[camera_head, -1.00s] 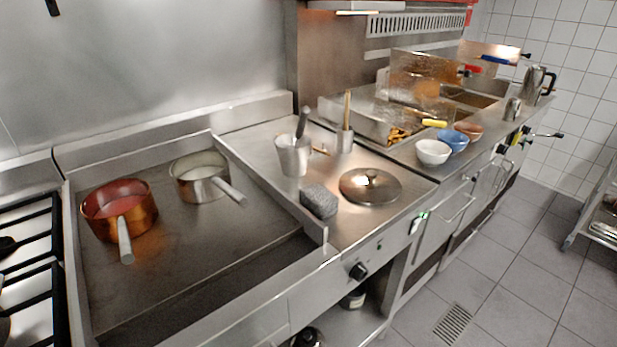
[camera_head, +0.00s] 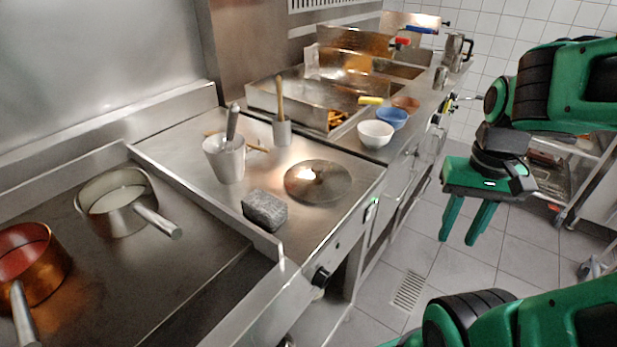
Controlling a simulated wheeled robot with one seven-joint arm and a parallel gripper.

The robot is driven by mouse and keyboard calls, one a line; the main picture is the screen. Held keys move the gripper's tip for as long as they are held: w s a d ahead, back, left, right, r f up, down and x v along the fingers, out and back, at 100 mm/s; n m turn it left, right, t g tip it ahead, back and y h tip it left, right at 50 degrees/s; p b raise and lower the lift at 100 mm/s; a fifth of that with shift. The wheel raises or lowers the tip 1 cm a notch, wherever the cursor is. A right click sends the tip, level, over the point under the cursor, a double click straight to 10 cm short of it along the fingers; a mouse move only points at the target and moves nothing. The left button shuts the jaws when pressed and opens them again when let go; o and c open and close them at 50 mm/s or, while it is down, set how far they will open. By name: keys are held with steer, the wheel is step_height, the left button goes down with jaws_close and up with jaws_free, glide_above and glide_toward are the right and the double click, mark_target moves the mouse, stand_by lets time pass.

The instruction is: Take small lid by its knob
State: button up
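The small lid (camera_head: 317,182) is a round steel disc with a small knob (camera_head: 307,173) near its middle. It lies flat on the steel counter (camera_head: 275,222) close to the front edge. My gripper (camera_head: 464,225) hangs over the floor to the right of the counter, well apart from the lid. Its two green fingers point down and are spread, with nothing between them.
A grey stone-like block (camera_head: 264,210) lies left of the lid. A white bowl (camera_head: 376,135) and blue bowl (camera_head: 393,119) stand beyond. Raised griddle rim (camera_head: 205,200) borders the left.

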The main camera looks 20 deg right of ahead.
steer(key=o, duration=0.4)
steer(key=shift+s+r, duration=0.15)
steer(key=shift+r, duration=0.1)
steer(key=n+t, duration=0.3)
steer(key=n, duration=0.6)
glide_toward(318, 166)
steer(key=shift+y, duration=0.3)
steer(key=shift+d+x, duration=0.2)
steer(key=shift+x, duration=4)
steer(key=shift+s, duration=0.1)
steer(key=shift+c, duration=0.8)
jaws_close()
